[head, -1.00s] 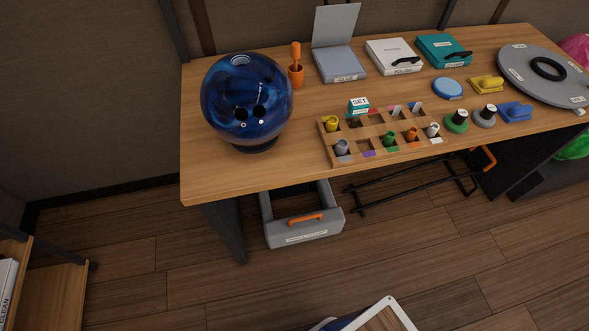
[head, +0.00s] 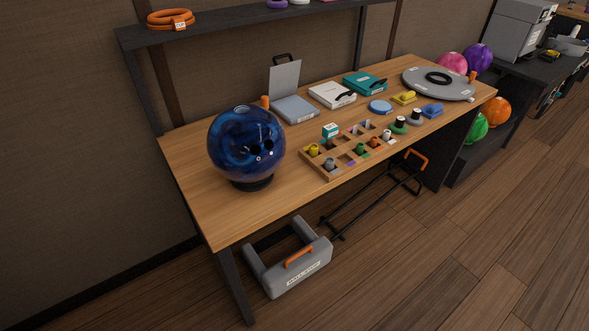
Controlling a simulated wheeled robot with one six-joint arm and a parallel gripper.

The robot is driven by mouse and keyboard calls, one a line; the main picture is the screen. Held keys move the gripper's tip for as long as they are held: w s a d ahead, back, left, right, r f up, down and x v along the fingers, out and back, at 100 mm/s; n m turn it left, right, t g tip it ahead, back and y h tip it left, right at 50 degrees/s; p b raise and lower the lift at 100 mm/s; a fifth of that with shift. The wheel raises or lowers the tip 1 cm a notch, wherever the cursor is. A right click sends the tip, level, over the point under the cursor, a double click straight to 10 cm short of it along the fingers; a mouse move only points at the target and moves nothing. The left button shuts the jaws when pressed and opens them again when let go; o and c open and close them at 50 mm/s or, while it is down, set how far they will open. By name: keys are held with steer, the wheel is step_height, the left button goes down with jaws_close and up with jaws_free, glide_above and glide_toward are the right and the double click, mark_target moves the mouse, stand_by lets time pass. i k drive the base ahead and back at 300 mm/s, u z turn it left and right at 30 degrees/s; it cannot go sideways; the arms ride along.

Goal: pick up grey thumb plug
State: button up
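The grey thumb plug (head: 330,164) stands in the near left compartment of the wooden sorting tray (head: 343,175) on the workbench.
A blue bowling ball (head: 246,143) rests on a dark ring at the bench's left. A grey case (head: 302,268) and a black frame (head: 372,197) are below the bench. The wooden floor (head: 430,275) in front is mostly clear.

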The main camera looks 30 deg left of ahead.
mark_target(329, 167)
steer(key=u, duration=1.9)
steer(key=i, duration=1)
steer(key=u, duration=0.05)
